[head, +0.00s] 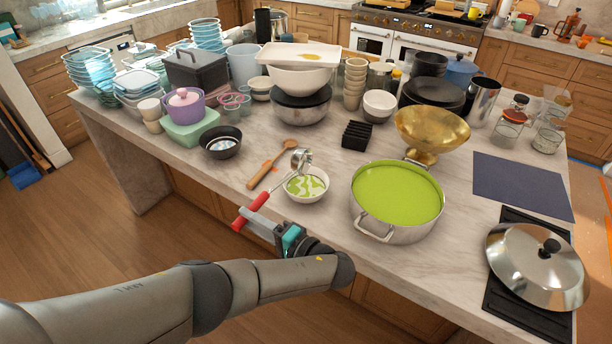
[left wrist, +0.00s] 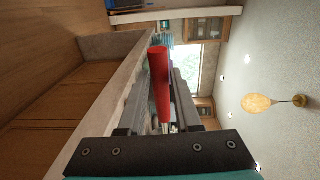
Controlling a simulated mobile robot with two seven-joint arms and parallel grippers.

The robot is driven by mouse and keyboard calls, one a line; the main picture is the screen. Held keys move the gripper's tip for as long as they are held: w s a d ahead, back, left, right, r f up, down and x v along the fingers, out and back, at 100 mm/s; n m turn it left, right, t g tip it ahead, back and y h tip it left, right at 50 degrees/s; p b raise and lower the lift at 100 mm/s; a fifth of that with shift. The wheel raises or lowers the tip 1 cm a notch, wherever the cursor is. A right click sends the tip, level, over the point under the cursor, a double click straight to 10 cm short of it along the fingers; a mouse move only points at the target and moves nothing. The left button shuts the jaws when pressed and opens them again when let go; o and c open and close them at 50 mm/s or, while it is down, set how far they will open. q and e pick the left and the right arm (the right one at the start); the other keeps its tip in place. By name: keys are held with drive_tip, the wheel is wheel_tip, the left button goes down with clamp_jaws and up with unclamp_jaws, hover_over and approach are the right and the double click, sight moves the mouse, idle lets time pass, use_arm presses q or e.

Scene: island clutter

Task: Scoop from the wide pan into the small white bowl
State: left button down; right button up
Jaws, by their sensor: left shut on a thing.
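The wide pan (head: 384,232) is a steel pot nearly full of green liquid, at the front of the island. The small white bowl (head: 306,198) stands to its left with green liquid inside. A ladle (head: 300,160) with a red handle has its metal head above the bowl's back edge. My left gripper (head: 260,221) is shut on the ladle's red handle at the counter's front edge. The red handle (left wrist: 160,85) also shows between the fingers in the left wrist view. Whether the ladle touches the bowl is unclear. My right gripper is not in view.
A wooden spoon (head: 272,166) lies left of the bowl. A black bowl (head: 222,142) stands farther left. A gold pedestal bowl (head: 432,132) is behind the pan. A lid (head: 538,264) lies at right on a black mat. Stacked dishes crowd the back.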

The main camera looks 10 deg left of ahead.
use_arm(q)
drive_tip(key=h+p, duration=0.1)
drive_tip(key=p, duration=0.1)
drive_tip(key=h+p, duration=0.1)
drive_tip(key=p, duration=0.1)
drive_tip(key=shift+a+r+g, duration=0.25)
drive_tip(key=shift+a+g, duration=0.1)
drive_tip(key=shift+g, duration=0.05)
drive_tip(key=shift+w+a+f+h+p, duration=0.1)
drive_tip(key=shift+w+f+h+p, duration=0.05)
drive_tip(key=shift+h+p, duration=0.25)
drive_tip(key=shift+f, duration=0.15)
